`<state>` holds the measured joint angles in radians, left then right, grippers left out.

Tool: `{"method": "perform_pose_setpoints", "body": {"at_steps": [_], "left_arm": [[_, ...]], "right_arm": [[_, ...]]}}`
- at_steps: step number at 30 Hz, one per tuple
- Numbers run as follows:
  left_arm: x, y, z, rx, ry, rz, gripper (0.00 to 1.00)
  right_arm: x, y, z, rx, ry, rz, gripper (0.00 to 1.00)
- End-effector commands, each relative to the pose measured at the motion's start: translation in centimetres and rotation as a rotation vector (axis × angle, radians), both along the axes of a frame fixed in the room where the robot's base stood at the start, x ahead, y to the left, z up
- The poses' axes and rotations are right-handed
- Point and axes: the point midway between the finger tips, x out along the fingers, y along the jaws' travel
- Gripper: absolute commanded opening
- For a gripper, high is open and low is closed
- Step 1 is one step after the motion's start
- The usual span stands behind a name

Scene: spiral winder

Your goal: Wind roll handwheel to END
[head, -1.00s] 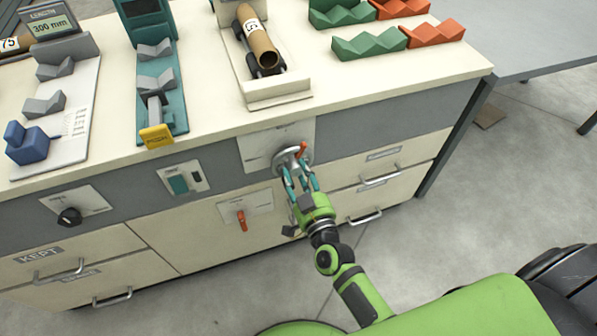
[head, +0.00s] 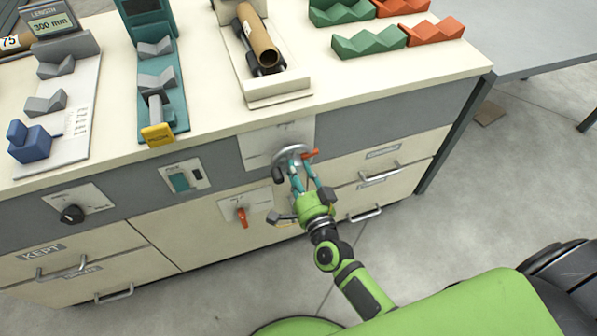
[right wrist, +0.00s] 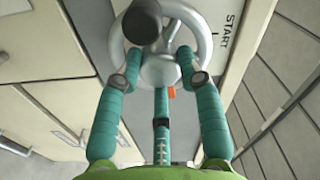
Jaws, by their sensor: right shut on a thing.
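The roll handwheel (head: 291,152) is a grey wheel on a pale plate on the front of the bench. It has a dark knob (head: 278,174) at its lower left, and an orange pointer (head: 311,154) shows at its right. My right gripper (head: 300,172) has its teal fingers on the wheel and is shut on it. In the right wrist view the handwheel (right wrist: 160,68) lies between the fingertips, with the dark knob (right wrist: 142,22) above. The word START (right wrist: 230,30) is printed on the plate. END cannot be read. My left gripper is out of view.
A red lever (head: 242,217) on a plate sits left of and below the wheel. Drawer handles (head: 380,172) stick out at the right. A cardboard tube (head: 257,36) rests in a cradle on the bench top.

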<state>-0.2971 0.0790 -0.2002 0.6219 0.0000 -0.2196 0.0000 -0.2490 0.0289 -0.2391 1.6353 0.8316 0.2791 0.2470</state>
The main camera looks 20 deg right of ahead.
Motion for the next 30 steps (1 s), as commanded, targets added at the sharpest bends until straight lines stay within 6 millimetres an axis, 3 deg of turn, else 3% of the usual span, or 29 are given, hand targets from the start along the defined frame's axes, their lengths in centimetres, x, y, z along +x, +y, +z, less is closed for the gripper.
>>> {"method": "perform_pose_setpoints", "body": {"at_steps": [19,30], "left_arm": [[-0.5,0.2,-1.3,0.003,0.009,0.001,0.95],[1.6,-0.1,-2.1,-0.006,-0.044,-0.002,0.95]], "right_arm": [[0.0,0.2,-0.1,0.617,0.023,0.004,0.05],[0.0,0.2,-0.1,0.967,0.036,0.004,0.05]]}}
